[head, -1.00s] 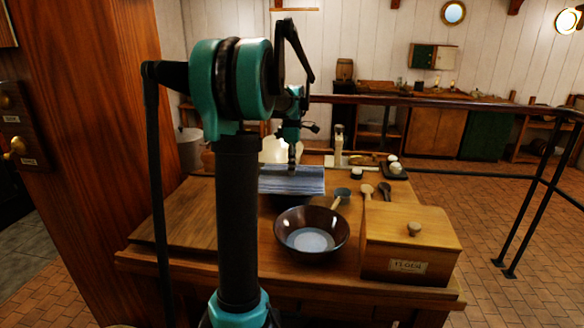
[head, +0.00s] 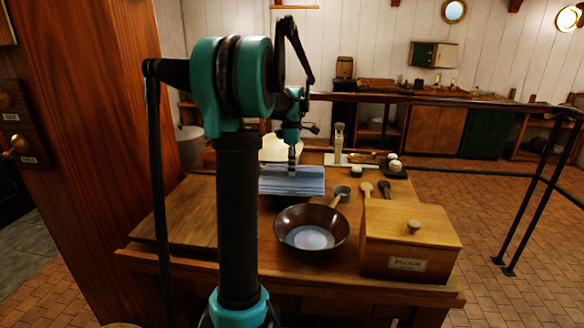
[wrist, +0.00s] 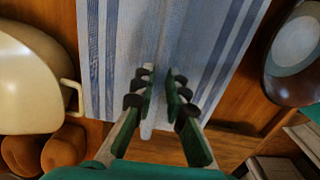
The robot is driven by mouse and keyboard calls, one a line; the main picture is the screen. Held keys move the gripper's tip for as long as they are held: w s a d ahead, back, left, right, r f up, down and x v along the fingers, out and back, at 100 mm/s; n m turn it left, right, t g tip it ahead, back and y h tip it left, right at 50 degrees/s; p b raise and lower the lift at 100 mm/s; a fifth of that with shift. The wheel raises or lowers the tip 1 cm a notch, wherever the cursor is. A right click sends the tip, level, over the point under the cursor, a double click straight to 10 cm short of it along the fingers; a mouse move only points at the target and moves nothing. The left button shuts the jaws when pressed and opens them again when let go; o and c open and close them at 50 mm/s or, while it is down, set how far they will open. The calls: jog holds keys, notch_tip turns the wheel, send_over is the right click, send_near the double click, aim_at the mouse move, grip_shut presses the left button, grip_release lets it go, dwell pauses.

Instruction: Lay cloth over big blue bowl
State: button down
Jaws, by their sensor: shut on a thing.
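A blue-and-white striped cloth (head: 305,185) hangs nearly flat above the wooden table, and it fills the middle of the wrist view (wrist: 115,60). My gripper (wrist: 160,88) is shut on a fold of this cloth; in the head view my gripper (head: 292,171) points down at the cloth's middle. A dark rounded shape (head: 270,203) shows just under the cloth's front edge. It may be a bowl, but the cloth hides most of it and I cannot tell its colour. No clearly blue big bowl shows in the open.
A brown bowl (head: 285,238) with a pale inside stands in front, also right in the wrist view (wrist: 275,90). A lidded wooden box (head: 410,240) is at right. A cream vessel (wrist: 30,75) and brown rounded things (wrist: 20,152) lie left. Spoons (head: 367,187) and jars stand behind.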

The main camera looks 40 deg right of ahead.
jog(key=c, duration=1.5)
grip_release()
jog(key=shift+o, duration=0.2)
jog(key=shift+r, duration=0.1)
jog(key=shift+r, duration=3.95)
jog(key=shift+s+a, duration=0.1)
